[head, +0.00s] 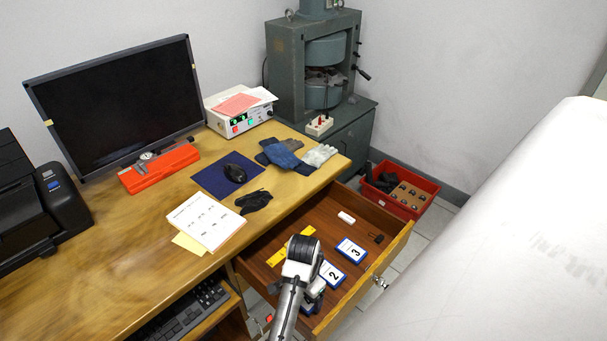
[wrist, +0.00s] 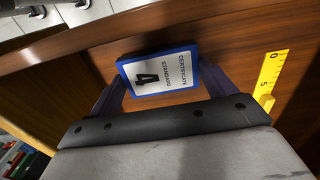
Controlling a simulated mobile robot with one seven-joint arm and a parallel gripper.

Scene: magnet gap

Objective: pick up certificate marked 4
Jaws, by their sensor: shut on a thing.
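The certificate marked 4 (wrist: 160,72), a blue-edged card with a white face, is between the two fingers of my gripper (wrist: 164,86) in the wrist view. My gripper is shut on it, one finger at each side. In the head view my arm and gripper (head: 303,255) reach over the open wooden drawer (head: 378,262) and hide the certificate marked 4. The certificates marked 3 (head: 351,250) and 2 (head: 332,275) lie in the drawer to the right of my gripper.
A yellow ruler shows in the wrist view (wrist: 267,82), right of the certificate. A small white block (head: 346,217) and a black item (head: 376,238) lie in the drawer. White papers (head: 205,222) and black cloth (head: 254,201) lie on the desk. A red crate (head: 400,190) stands beyond the drawer.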

